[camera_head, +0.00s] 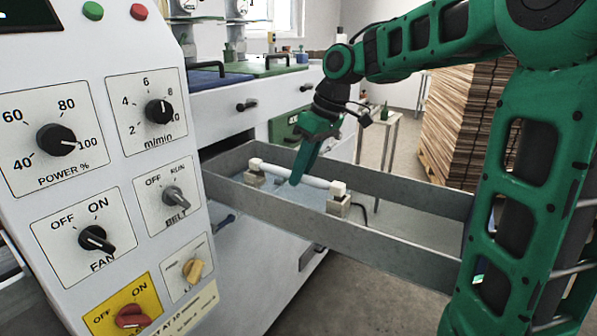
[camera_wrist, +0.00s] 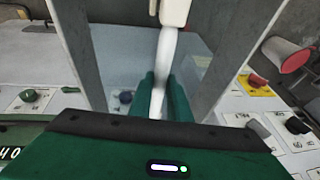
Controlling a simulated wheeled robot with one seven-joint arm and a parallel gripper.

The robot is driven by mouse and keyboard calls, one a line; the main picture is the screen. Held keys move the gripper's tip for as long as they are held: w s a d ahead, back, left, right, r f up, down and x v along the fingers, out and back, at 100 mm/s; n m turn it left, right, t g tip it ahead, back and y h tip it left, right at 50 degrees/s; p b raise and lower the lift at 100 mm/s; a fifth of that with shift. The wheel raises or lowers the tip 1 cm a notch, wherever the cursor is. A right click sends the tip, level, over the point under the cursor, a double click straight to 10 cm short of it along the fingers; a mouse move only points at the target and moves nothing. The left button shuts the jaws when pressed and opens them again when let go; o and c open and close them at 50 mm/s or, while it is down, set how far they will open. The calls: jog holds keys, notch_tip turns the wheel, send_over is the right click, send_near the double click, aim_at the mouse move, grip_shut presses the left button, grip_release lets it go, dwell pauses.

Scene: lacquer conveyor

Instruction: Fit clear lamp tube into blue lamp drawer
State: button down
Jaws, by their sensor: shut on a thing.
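The clear lamp tube (camera_head: 314,181) is a pale, whitish rod with light end caps, lying across the open lamp drawer (camera_head: 400,220). My gripper (camera_head: 296,180) reaches down from above, its green fingers shut around the tube left of its middle. The tube's caps sit over or on two beige holders, left (camera_head: 254,180) and right (camera_head: 338,206); I cannot tell whether they are fully seated. In the wrist view the tube (camera_wrist: 164,65) runs between the fingers (camera_wrist: 161,80) to a cream end piece (camera_wrist: 174,12). The tube's other end is hidden there.
The drawer's grey walls stand close around the tube. A control panel (camera_head: 120,150) with knobs is at the left. The machine top has a blue lid (camera_head: 215,79) and a green lid (camera_head: 270,70). Stacked boards (camera_head: 465,125) stand at the back right. A red cup-like object (camera_wrist: 297,58) shows in the wrist view.

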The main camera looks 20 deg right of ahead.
jog(key=shift+f, duration=1.4)
jog(key=c, duration=1.6)
grip_release()
jog(key=shift+r, duration=0.1)
jog(key=v, duration=1)
jog(key=shift+d+r, duration=0.15)
jog(key=shift+r, duration=0.05)
